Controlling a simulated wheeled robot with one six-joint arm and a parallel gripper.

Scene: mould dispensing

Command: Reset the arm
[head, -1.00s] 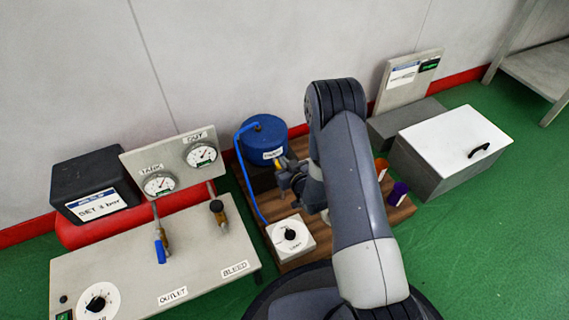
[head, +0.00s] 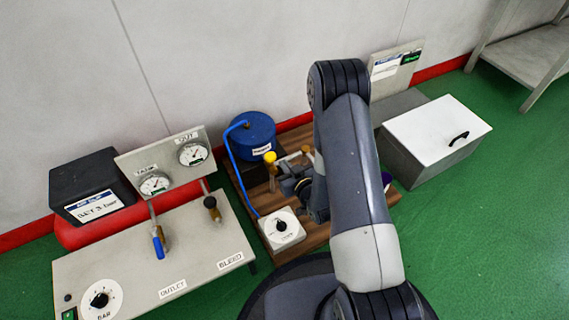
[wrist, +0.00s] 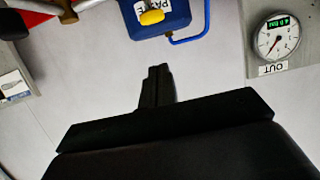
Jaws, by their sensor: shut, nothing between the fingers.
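My arm rises in front of the wooden board (head: 305,248) in the head view and bends down toward it. In the wrist view my gripper (wrist: 158,72) has its two dark fingers together, with nothing between them. In the head view the fingertips are not clearly seen; the wrist hangs over the board, right of the blue pot (head: 250,138).
A yellow-knobbed valve (head: 270,158) stands close to my wrist, and a blue hose (head: 237,178) runs beside it. The gauge panel (head: 170,165) stands left. A white-lidded box (head: 437,130) stands right, with green floor free in front. A purple item (head: 387,180) is partly hidden.

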